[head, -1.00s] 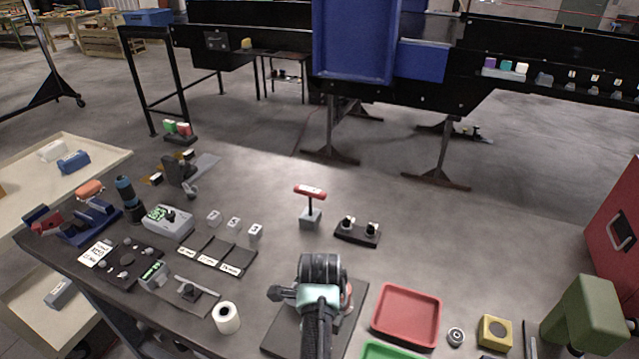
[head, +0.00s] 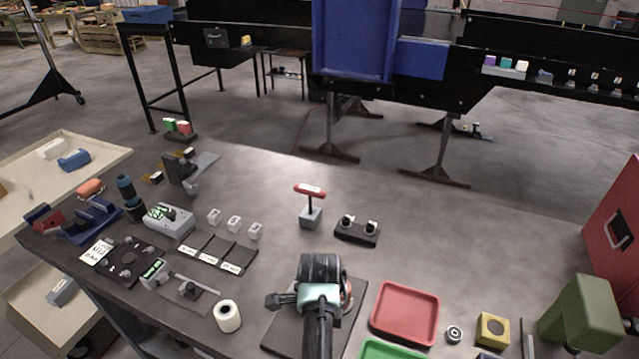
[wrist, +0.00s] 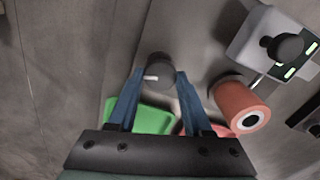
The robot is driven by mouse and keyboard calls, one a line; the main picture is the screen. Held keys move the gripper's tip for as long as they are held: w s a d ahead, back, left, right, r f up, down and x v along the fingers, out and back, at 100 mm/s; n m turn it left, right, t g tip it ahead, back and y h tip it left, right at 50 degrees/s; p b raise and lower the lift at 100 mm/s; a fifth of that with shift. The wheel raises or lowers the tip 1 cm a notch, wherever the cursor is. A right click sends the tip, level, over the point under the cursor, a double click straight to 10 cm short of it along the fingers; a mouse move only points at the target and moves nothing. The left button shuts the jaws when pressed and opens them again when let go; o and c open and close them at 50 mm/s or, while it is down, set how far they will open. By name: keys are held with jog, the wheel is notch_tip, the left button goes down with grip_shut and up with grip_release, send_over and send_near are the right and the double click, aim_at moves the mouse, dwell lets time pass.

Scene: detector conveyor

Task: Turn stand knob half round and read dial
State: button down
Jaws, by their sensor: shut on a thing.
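A dark round knob (wrist: 160,70) with a short white mark sits between my gripper's blue fingers in the wrist view. My gripper (wrist: 159,82) is shut on it, one finger on each side. The white mark points to the left. In the head view my arm covers the fingers and the gripped knob; a dark base plate (head: 282,335) shows beneath.
A red tray (head: 434,322) and a green tray (head: 382,349) lie right of my arm. A red T-handle (head: 310,190) on a grey block stands behind it. A white roll (head: 227,316) is to the left.

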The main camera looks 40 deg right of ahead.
jog(key=n+p, duration=0.1)
jog(key=n, duration=0.4)
jog(key=shift+r+n, duration=0.1)
jog(key=shift+n, duration=0.2)
jog(key=n+p, duration=0.1)
jog(key=n, duration=0.3)
jog(key=n+p, duration=0.1)
jog(key=n, duration=0.8)
jog(key=shift+n+p, duration=0.3)
jog(key=shift+p, duration=0.1)
jog(key=n, duration=0.6)
jog(key=shift+p, duration=0.3)
jog(key=n, duration=0.6)
jog(key=shift+n, duration=0.3)
jog(key=shift+c, duration=1.6)
grip_release()
